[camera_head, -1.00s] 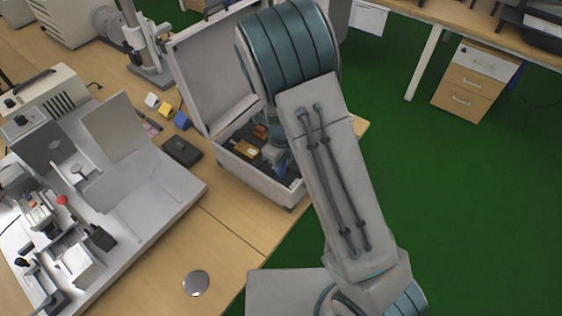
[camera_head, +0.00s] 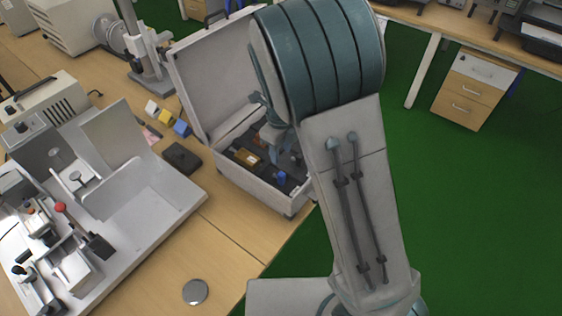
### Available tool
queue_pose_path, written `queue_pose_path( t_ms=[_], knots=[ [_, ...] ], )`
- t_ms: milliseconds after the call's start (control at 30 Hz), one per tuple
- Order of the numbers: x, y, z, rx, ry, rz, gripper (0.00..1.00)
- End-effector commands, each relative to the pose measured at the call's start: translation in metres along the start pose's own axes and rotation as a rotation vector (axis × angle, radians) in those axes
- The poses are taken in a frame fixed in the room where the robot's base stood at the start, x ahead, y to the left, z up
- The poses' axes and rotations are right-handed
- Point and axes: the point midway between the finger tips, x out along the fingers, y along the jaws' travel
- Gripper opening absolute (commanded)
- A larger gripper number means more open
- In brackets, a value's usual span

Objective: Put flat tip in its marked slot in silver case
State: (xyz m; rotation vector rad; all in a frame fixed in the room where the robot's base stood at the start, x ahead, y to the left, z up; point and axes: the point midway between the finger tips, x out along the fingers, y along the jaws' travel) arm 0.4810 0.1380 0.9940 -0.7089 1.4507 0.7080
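The silver case (camera_head: 251,184) stands open on the wooden table, its lid (camera_head: 212,68) raised at the back. Its dark insert holds an orange-yellow piece (camera_head: 247,156) and a blue piece (camera_head: 281,177). My arm reaches over the right side of the case and covers part of its inside. Part of my gripper (camera_head: 268,112) shows above the case's opening, near the lid. Its fingertips are not clear. I cannot make out the flat tip or its marked slot, or whether the gripper holds anything.
A grey testing machine (camera_head: 140,200) fills the left of the table. A black box (camera_head: 182,157) and yellow and blue blocks (camera_head: 182,128) lie between it and the case. A round silver disc (camera_head: 195,291) lies near the front. Bare table lies around the disc.

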Motion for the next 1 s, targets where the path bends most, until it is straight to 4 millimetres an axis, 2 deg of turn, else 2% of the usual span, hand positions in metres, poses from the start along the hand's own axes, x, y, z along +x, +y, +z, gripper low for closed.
queue_pose_path(
  t_ms=[100, 200, 467, 567, 667, 1000],
  knots=[
    [-0.016, 0.000, 0.001, -0.002, -0.002, -0.001, 0.39],
    [-0.024, 0.000, 0.000, 0.000, -0.002, 0.000, 0.39],
    [-0.033, 0.000, -0.006, -0.049, -0.012, 0.008, 0.39],
    [-0.046, -0.001, -0.020, -0.171, -0.040, 0.018, 0.39],
    [-0.064, 0.001, -0.041, -0.363, -0.082, 0.020, 0.39],
    [-0.121, 0.018, -0.120, -1.118, -0.166, -0.112, 0.39]
  ],
)
